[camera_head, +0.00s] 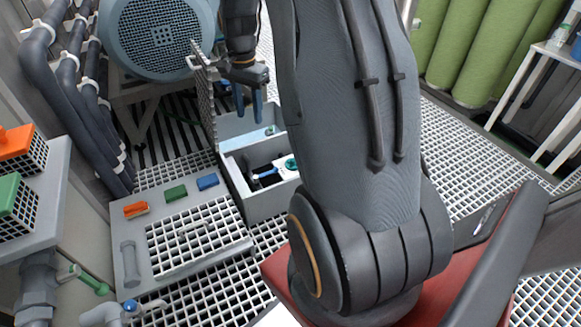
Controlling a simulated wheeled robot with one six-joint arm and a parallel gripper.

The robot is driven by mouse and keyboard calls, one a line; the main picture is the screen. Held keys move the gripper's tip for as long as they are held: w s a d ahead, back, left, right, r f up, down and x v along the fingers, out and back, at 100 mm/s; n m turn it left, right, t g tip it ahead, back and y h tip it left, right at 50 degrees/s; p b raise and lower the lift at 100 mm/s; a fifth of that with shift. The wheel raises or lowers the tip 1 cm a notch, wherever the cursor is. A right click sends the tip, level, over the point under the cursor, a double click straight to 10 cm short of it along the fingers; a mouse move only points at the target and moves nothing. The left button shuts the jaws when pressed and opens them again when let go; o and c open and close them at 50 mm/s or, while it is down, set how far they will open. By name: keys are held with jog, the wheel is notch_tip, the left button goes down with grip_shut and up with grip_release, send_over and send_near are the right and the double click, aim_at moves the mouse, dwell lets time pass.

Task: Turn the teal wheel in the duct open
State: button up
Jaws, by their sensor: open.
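The teal wheel (291,163) sits inside an open grey box-like duct (262,208) set at the floor, near the middle of the head view. Only part of the wheel shows; my own arm covers the area to its right. My gripper (248,104) hangs above and left of the wheel, pointing down, with its two blue fingers apart and nothing between them. A raised mesh lid (205,95) stands upright along the duct's left side, close to the gripper.
A blue-handled part (266,174) lies in the duct beside the wheel. A grey panel (137,262) with orange, green and blue blocks lies to the left. A large blue-grey round vessel (160,35) stands behind. Green cylinders (480,50) stand at right beyond open grating.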

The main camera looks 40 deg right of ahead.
jog(key=w+d+f+m+b, duration=0.3)
jog(key=d+f+b, duration=0.3)
jog(key=f, duration=0.5)
jog(key=w+d+f+m+b, duration=0.3)
jog(key=d+f+m+b, duration=0.2)
jog(key=d+f, duration=0.6)
jog(key=w+d+f+m+b, duration=0.3)
jog(key=d+f+m+b, duration=0.2)
jog(key=d+f+b, duration=0.3)
jog(key=shift+d+f+b, duration=0.15)
jog(key=shift+f+b, duration=0.15)
jog(key=shift+f, duration=0.8)
jog(key=shift+d+f+b, duration=0.15)
jog(key=shift+f+b, duration=0.15)
jog(key=shift+f, duration=0.75)
jog(key=shift+f+b, duration=2.05)
jog(key=shift+f, duration=1.85)
jog(key=shift+c, duration=0.3)
grip_shut()
